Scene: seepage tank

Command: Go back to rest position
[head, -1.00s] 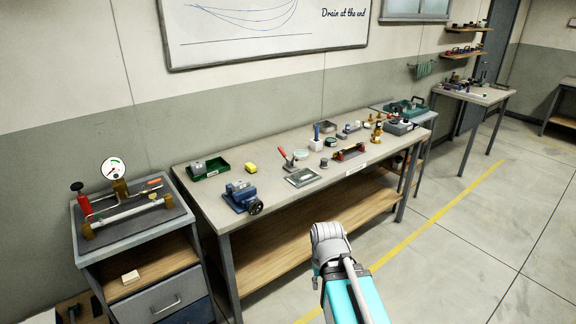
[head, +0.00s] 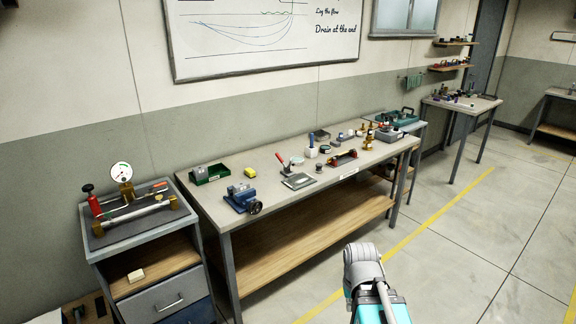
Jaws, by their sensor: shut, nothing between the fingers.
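My gripper is out of view, so its fingers cannot be seen here. Part of my own arm, a grey rounded joint and a teal link, shows at the bottom right of the head view. It stands in front of the floor, to the right of the long workbench (head: 228,203) in the picture. No object is seen held.
The workbench carries a blue vise (head: 241,197), a green tray (head: 207,175), a yellow block (head: 250,172) and several small tools. A cabinet (head: 160,262) with a gauge (head: 121,172) stands left. Open floor (head: 470,250) with a yellow line (head: 440,221) lies right.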

